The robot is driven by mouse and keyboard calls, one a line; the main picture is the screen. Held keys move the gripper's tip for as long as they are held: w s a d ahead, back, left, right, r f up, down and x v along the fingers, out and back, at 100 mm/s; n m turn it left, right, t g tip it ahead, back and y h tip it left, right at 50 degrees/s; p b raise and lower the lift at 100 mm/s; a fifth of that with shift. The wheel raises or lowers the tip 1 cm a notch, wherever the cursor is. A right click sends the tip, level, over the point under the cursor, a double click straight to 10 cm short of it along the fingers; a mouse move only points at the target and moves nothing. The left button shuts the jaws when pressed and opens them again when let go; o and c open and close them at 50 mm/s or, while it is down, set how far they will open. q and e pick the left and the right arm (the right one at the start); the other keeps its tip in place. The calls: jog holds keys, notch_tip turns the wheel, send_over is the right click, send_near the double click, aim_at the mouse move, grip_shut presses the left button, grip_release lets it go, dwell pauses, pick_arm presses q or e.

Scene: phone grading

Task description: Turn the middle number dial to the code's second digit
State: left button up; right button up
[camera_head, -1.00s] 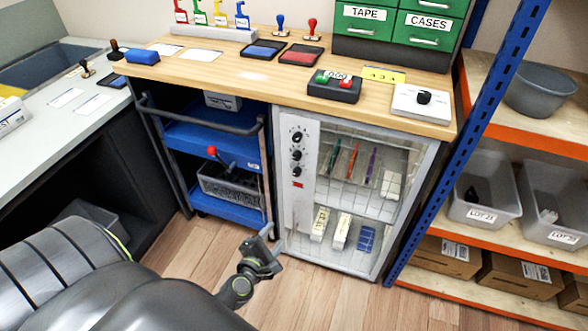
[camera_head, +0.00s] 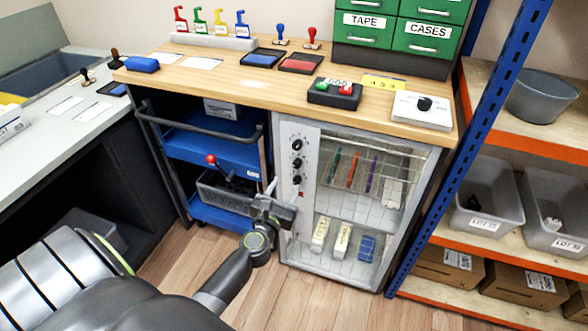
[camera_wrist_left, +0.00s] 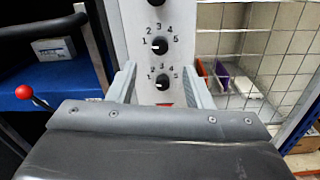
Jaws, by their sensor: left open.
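The grey cabinet's front panel (camera_head: 288,212) carries three black dials in a column. The middle dial (camera_head: 296,162) is in the middle of the wrist view (camera_wrist_left: 160,46), with numbers around it and its white mark pointing left, near the 1. The bottom dial (camera_head: 297,180) shows below it in the wrist view (camera_wrist_left: 162,82), its mark also leftward. The top dial (camera_head: 297,145) is cut off there. My left gripper (camera_head: 283,190) is open and empty in front of the panel, its fingers apart around the bottom dial's line of sight. A yellow number card (camera_head: 383,82) lies on the counter; its digits are hard to read.
A blue cart (camera_head: 215,142) with a red-knobbed lever (camera_head: 211,158) stands left of the cabinet. The wire-fronted cabinet door (camera_head: 350,215) is right of the panel. A blue rack post (camera_head: 430,190) stands further right. The wooden counter (camera_head: 225,85) overhangs the cabinet.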

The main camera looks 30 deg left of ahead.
aim_at(296, 166)
pick_arm(q)
jog(key=x, duration=0.7)
jog(key=shift+w+b, duration=0.1)
jog(key=shift+b, duration=0.25)
jog(key=shift+w+a, duration=0.15)
jog(key=shift+w, duration=0.3)
pick_arm(e)
jog(key=shift+w+f, duration=0.2)
jog(key=shift+w, duration=0.1)
jog(key=shift+s, duration=0.1)
pick_arm(q)
jog(key=shift+c, duration=0.8)
jog(key=c, duration=0.8)
jog(key=shift+c, duration=0.2)
pick_arm(e)
jog(key=shift+s, duration=0.1)
